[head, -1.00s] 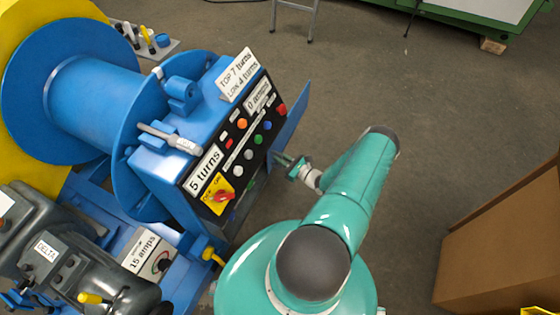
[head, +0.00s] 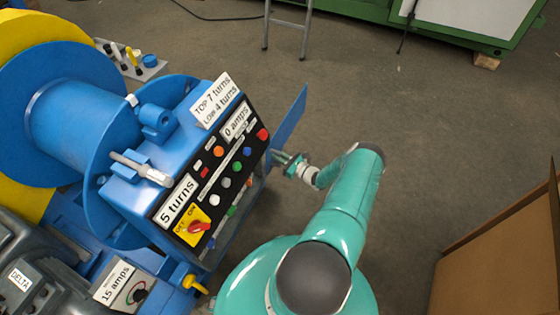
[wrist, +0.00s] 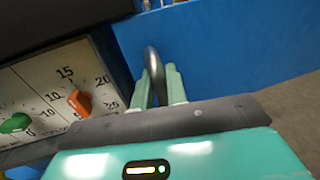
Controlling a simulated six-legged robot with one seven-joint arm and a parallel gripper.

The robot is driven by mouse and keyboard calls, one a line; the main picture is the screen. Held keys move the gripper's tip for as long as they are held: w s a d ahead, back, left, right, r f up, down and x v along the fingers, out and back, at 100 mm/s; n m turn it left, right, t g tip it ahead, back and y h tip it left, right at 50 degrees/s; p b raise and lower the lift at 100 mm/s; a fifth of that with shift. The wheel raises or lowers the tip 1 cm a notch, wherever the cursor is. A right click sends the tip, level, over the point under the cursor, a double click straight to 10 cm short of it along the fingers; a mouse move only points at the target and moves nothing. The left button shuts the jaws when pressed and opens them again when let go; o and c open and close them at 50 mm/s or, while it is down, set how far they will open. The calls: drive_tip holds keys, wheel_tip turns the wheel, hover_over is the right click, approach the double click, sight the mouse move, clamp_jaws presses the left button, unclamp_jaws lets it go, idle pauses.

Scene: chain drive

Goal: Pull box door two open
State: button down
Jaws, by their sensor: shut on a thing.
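The blue box door (head: 291,116) stands swung out from the right side of the blue control box (head: 150,190). I cannot read a number on this door. My gripper (head: 280,158) is at the door's near side in the head view. In the wrist view, the two pale green fingers of my gripper (wrist: 160,86) are shut on a curved grey metal handle (wrist: 153,62) on the blue door face (wrist: 220,50). The handle's lower part is hidden between the fingers. A panel with dials (wrist: 60,95), an orange knob and a green knob shows left of the door.
The control panel (head: 205,190) faces my arm, with coloured buttons and a red switch. A yellow handle (head: 194,284) juts out below it. A brown board (head: 500,255) stands at the right. Open floor (head: 430,120) lies between them and behind the door.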

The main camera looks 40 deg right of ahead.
drive_tip(key=shift+w+d, duration=0.1)
drive_tip(key=shift+d, duration=0.4)
drive_tip(key=shift+a, duration=0.1)
drive_tip(key=c, duration=1.5)
unclamp_jaws()
drive_tip(key=s+d, duration=0.2)
drive_tip(key=s, duration=1.1)
drive_tip(key=shift+s, duration=0.3)
